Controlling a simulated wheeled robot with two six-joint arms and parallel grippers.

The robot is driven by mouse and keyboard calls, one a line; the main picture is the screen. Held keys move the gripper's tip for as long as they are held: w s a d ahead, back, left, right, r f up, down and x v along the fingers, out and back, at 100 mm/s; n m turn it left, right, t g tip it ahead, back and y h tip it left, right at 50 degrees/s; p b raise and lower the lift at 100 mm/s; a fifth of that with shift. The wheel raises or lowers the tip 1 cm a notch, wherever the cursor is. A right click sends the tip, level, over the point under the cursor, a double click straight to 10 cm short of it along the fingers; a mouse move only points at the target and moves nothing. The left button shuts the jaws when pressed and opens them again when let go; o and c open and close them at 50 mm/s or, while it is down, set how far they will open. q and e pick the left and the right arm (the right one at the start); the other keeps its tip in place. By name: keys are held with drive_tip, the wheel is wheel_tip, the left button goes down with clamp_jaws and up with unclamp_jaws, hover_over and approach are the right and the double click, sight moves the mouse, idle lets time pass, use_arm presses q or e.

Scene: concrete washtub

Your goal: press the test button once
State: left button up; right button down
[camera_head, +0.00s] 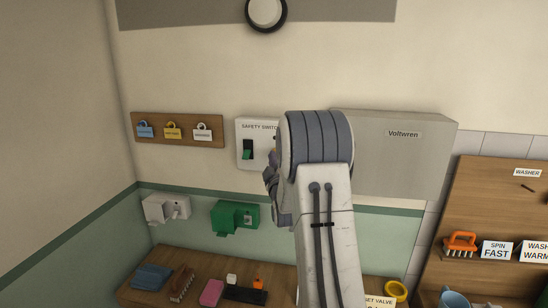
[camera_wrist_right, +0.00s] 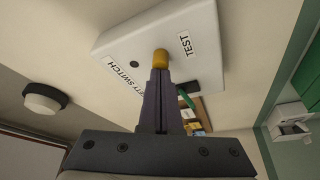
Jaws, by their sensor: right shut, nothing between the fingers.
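The white safety switch box (camera_head: 243,160) is on the wall in the head view, its right part hidden behind my right arm. It carries a black and green rocker (camera_head: 248,150). In the right wrist view the box (camera_wrist_right: 215,65) is seen close up, with a yellow test button (camera_wrist_right: 160,57) beside the TEST label (camera_wrist_right: 186,43). My right gripper (camera_wrist_right: 160,73) is shut and empty. Its fingertips line up with the button, right at its near side; I cannot tell whether they touch or press it. In the head view the button is hidden. My left gripper is not in view.
A grey Voltwren box (camera_head: 405,150) is on the wall just right of my arm. A wooden board with several padlocks (camera_head: 172,131) hangs left of the switch. Green (camera_head: 235,217) and white (camera_head: 166,207) fixtures are below.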

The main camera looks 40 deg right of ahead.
idle(0.4)
drive_tip(key=shift+s+a+b, duration=0.6)
drive_tip(key=shift+a+b, duration=0.05)
drive_tip(key=shift+a, duration=0.1)
drive_tip(key=s+a+b, duration=0.2)
drive_tip(key=s+a, duration=0.1)
drive_tip(key=shift+s+a, duration=0.15)
drive_tip(key=shift+a, duration=0.25)
idle(0.3)
idle(0.4)
